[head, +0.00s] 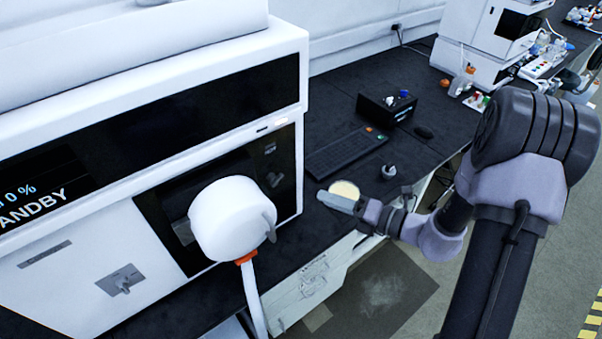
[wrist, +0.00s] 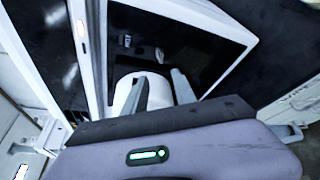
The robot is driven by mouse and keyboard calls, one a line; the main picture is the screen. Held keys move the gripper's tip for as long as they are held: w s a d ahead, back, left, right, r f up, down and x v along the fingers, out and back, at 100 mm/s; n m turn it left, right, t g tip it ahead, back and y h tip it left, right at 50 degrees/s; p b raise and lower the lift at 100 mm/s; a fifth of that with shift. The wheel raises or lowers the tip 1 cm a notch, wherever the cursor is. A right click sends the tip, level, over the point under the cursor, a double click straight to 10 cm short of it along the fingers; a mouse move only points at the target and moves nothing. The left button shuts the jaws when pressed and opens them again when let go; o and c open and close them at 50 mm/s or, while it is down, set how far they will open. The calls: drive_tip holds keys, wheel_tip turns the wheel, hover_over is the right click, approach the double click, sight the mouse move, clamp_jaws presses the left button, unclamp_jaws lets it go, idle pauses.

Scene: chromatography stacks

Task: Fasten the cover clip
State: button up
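A white rounded housing (head: 225,222) stands out from the dark recess in the instrument's front. A grey lever-like piece (head: 269,222) on its right side may be the clip; whether it is fastened cannot be told. A small grey latch plate (head: 122,280) sits on the lower front panel. My gripper (head: 338,201) is right of the housing, apart from it, pointing left. In the wrist view my gripper (wrist: 160,88) has its two fingers spread with nothing held. The white housing (wrist: 126,90) shows beyond them, partly hidden by the left finger.
The white instrument (head: 285,60) fills the left. An orange collar (head: 246,257) and white tube (head: 256,300) hang below the housing. A keyboard (head: 346,152), black box (head: 388,108) and pale yellow disc (head: 344,188) are on the dark bench (head: 345,75).

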sight(278, 182)
drive_tip(key=b+x, duration=0.1)
drive_tip(key=x, duration=1.4)
drive_tip(key=shift+b, duration=0.4)
drive_tip(key=shift+c, duration=0.2)
drive_tip(key=shift+s+d, duration=0.1)
clamp_jaws()
